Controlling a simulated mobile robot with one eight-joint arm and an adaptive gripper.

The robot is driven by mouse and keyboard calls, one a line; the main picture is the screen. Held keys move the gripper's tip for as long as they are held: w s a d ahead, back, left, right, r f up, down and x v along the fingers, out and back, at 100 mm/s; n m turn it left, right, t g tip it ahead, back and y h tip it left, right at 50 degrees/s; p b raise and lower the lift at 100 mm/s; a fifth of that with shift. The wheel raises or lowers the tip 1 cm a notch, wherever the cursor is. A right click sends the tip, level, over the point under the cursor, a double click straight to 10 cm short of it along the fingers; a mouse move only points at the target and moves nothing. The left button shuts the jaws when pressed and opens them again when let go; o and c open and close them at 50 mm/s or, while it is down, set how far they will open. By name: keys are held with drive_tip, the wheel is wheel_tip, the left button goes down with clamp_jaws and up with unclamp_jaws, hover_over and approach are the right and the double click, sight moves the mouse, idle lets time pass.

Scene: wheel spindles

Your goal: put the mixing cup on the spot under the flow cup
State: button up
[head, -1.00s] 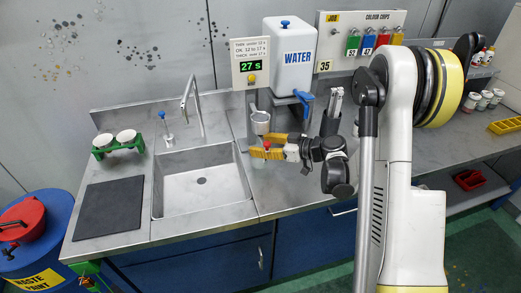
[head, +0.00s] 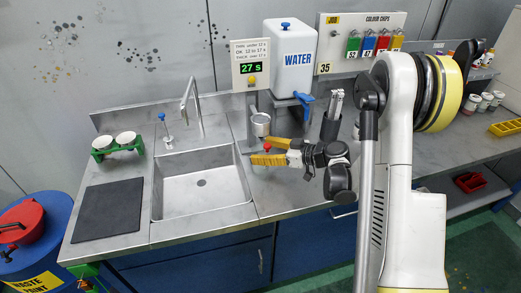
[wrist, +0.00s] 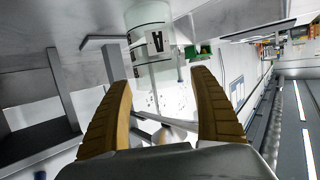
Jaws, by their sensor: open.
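A pale grey cup (head: 261,124) stands at the back of the counter, right of the sink and below the timer. I cannot tell whether it is the mixing cup or the flow cup. A white cylinder marked A (wrist: 152,42) shows in the wrist view beyond my fingertips. It may be the same cup. My gripper (head: 268,151) is just in front of and below the grey cup in the head view, over the counter. Its two yellow fingers (wrist: 163,105) are spread wide in the wrist view, with nothing clearly held. The spot under the flow cup is not clearly visible.
A sink (head: 205,184) with a tap lies to the left. The timer (head: 251,64) reads 27 s. A green rack (head: 118,147) holds white cups. A dark mat (head: 108,208) lies at the left.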

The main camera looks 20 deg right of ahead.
drive_tip(key=p+v, duration=0.2)
drive_tip(key=v, duration=0.9)
drive_tip(key=s+a+r+m+g+h, duration=0.3)
drive_tip(key=s+a+r+m+h, duration=0.2)
drive_tip(key=s+a+r, duration=0.25)
drive_tip(key=s+r+m+h, duration=0.1)
drive_tip(key=s+m+h, duration=0.1)
drive_tip(key=s, duration=0.5)
drive_tip(key=s+r+m+h, duration=0.2)
drive_tip(key=s+h, duration=0.1)
drive_tip(key=s, duration=0.4)
drive_tip(key=shift+s+a+r+h, duration=0.25)
drive_tip(key=shift+s+r+h, duration=0.05)
drive_tip(key=shift+c, duration=0.2)
